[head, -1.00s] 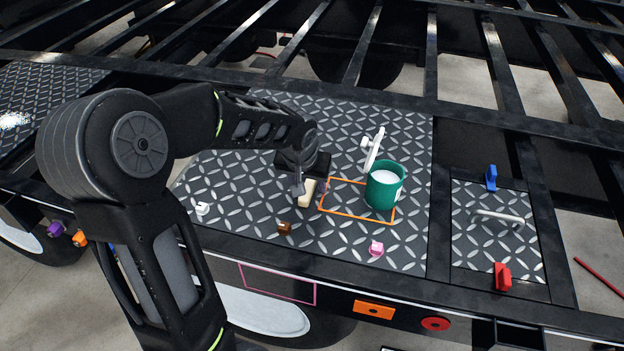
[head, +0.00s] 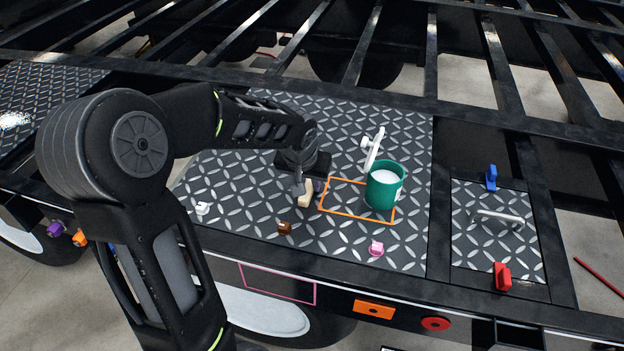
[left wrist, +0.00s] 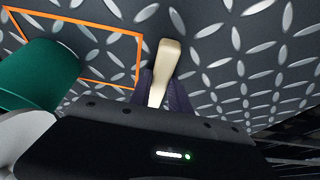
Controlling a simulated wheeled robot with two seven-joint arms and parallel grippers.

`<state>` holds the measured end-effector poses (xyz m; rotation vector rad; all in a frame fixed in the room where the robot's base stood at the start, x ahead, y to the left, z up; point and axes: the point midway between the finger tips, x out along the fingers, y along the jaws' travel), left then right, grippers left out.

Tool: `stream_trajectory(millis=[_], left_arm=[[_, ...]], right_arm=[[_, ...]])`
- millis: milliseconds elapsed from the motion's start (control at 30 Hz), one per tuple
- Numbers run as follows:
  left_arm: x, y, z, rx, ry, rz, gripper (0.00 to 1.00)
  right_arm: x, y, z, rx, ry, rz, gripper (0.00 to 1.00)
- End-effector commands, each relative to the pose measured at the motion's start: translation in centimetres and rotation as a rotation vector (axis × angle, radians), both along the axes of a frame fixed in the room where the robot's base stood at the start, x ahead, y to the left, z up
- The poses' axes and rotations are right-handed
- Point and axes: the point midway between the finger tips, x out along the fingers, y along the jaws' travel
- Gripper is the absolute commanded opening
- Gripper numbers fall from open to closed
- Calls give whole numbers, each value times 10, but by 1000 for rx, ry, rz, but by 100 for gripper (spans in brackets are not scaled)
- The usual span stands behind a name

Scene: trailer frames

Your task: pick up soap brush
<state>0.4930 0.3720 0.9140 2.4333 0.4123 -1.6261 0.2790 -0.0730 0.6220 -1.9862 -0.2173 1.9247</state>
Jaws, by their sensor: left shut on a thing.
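The soap brush shows as a cream-coloured, elongated piece (head: 306,193) under my left gripper (head: 299,184) in the head view. In the left wrist view its cream body (left wrist: 167,62) stands out between the two dark fingers of my left gripper (left wrist: 164,92). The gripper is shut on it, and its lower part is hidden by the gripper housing. The piece is close to the diamond plate; I cannot tell whether it touches. My right gripper is in neither view.
A green cup (head: 384,186) with white contents stands in an orange outline (head: 341,215), right of the gripper. A white upright piece (head: 374,150) is behind it. Small brown (head: 285,228), pink (head: 376,248) and white (head: 202,208) pieces sit near the plate's front edge.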

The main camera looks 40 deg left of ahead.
Motion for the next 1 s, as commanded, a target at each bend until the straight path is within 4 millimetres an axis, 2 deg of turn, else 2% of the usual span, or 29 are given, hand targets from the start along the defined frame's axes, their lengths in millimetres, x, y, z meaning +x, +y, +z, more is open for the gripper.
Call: stream_trajectory(millis=[233,367,800,1000], left_arm=[[0,0,1,0,-1,0,0],[1,0,10,0,-4,0,0],[1,0,86,0,-4,0,0],[0,0,100,1,-1,-1,0]], right_arm=[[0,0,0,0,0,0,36],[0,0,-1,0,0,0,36],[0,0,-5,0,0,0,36],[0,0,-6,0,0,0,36]])
